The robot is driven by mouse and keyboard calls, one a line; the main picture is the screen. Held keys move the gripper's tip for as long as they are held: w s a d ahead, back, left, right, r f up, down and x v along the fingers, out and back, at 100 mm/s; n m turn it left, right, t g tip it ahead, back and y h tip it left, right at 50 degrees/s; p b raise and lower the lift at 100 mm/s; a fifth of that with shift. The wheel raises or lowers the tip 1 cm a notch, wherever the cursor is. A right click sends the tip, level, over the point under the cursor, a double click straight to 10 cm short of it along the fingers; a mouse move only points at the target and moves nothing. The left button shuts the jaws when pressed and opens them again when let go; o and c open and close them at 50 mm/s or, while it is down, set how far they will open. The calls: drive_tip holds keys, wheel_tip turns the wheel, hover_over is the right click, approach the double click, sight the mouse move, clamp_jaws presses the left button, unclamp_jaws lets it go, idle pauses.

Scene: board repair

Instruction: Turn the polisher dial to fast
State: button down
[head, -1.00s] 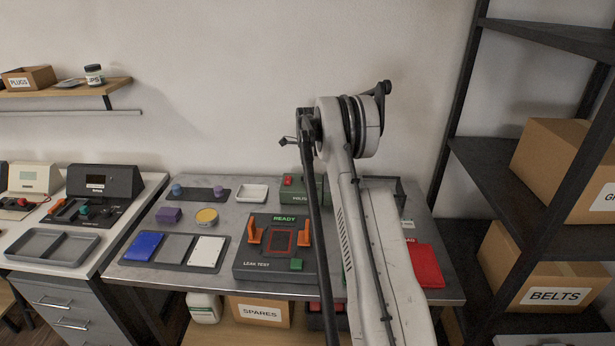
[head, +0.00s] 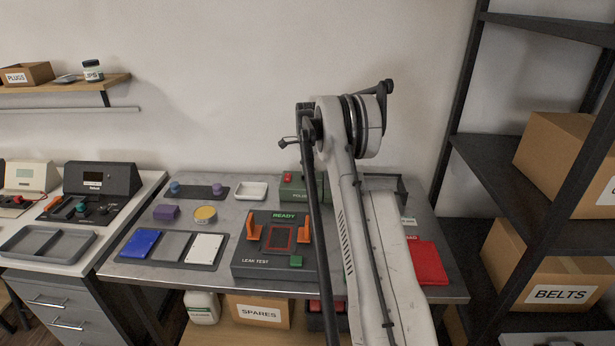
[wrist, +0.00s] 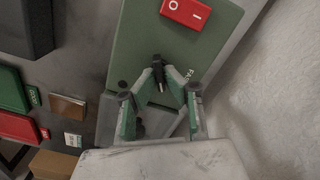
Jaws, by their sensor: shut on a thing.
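The polisher (head: 293,188) is a green box at the back of the metal bench, partly hidden behind my arm in the head view. In the wrist view its green panel (wrist: 150,45) carries a red rocker switch (wrist: 186,12). My gripper (wrist: 160,82) is over the panel with its fingertips closed on the small black dial (wrist: 158,86). The dial is mostly covered by the fingers, so its pointer setting cannot be read. A label beside it is only partly visible. In the head view my gripper is hidden behind the arm.
The leak tester (head: 273,259) with orange clamps stands in front of the polisher. A red tray (head: 428,262) lies to the right. A white dish (head: 251,190) sits to the left. The wall is close behind the polisher, and shelving (head: 500,180) stands at the right.

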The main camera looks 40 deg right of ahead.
drive_tip(key=n+b, duration=0.1)
drive_tip(key=n, duration=0.5)
drive_tip(key=shift+w+b, duration=0.1)
drive_tip(key=shift+b, duration=0.3)
drive_tip(key=n, duration=0.5)
drive_tip(key=shift+w+b, duration=0.1)
drive_tip(key=shift+b, duration=0.3)
drive_tip(key=shift+n, duration=0.4)
drive_tip(key=c, duration=1.8)
unclamp_jaws()
drive_tip(key=shift+c, duration=0.2)
drive_tip(key=shift+r, duration=0.15)
wheel_tip(320, 180, up, 12)
